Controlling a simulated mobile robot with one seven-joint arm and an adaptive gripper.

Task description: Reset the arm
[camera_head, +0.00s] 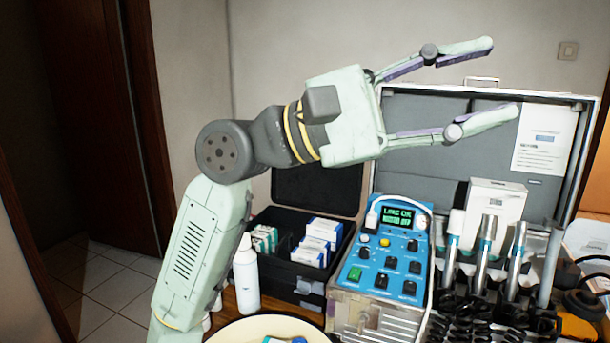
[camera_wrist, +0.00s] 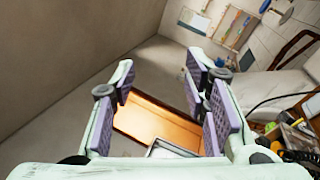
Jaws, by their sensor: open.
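My gripper (camera_head: 495,80) is raised in the upper middle of the head view, with its fingers pointing right. Its two fingers are spread wide apart with nothing between them. It is above the blue control unit (camera_head: 382,262) and in front of the open lid of the large case (camera_head: 450,148). In the wrist view my gripper (camera_wrist: 163,100) also shows both purple-padded fingers apart and empty. My pale green arm rises from the lower left of the head view and bends at a dark grey joint.
A black box (camera_head: 278,283) with small cartons stands left of the control unit. A white bottle (camera_head: 246,275) and a round cream dish (camera_head: 240,330) are in front. Several dental handpieces (camera_head: 483,250) stand at the right. A dark doorway (camera_head: 85,130) is at the far left.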

